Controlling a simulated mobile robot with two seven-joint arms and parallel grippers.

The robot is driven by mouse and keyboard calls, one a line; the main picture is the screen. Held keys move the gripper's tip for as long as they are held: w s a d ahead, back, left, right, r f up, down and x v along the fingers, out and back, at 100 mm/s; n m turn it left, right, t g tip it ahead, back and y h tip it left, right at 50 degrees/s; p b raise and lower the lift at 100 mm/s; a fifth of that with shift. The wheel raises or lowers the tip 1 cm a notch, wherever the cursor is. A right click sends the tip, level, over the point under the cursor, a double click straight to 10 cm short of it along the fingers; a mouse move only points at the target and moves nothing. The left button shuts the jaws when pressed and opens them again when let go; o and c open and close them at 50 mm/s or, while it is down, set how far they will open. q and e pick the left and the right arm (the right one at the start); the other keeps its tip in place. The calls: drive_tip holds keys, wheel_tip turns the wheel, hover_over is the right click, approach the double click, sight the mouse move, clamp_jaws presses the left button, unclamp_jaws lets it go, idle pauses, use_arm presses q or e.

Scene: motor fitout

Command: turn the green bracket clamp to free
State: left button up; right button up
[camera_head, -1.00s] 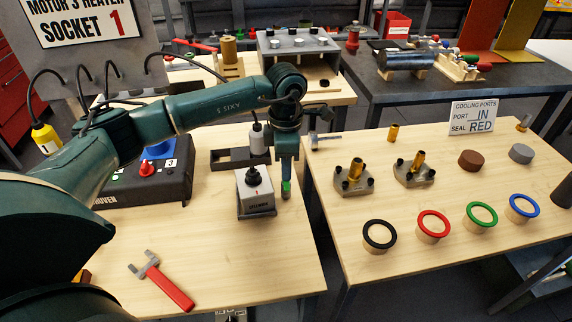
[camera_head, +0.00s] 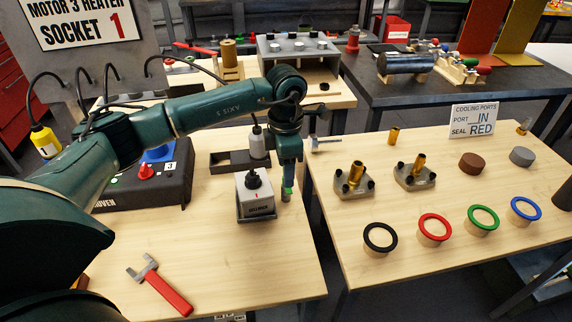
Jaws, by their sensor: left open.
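The left gripper is open. My right gripper is not in view.
A dark tray with a bottle (camera_head: 257,144) stands behind the box. A red-handled wrench (camera_head: 167,289) lies at the front. A black unit with a red knob (camera_head: 146,172) is at the left. The right table holds flanges and coloured rings (camera_head: 434,222), across a gap.

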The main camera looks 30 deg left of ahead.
use_arm(q)
wheel_tip(320, 180, up, 13)
drive_tip(key=b, duration=0.1)
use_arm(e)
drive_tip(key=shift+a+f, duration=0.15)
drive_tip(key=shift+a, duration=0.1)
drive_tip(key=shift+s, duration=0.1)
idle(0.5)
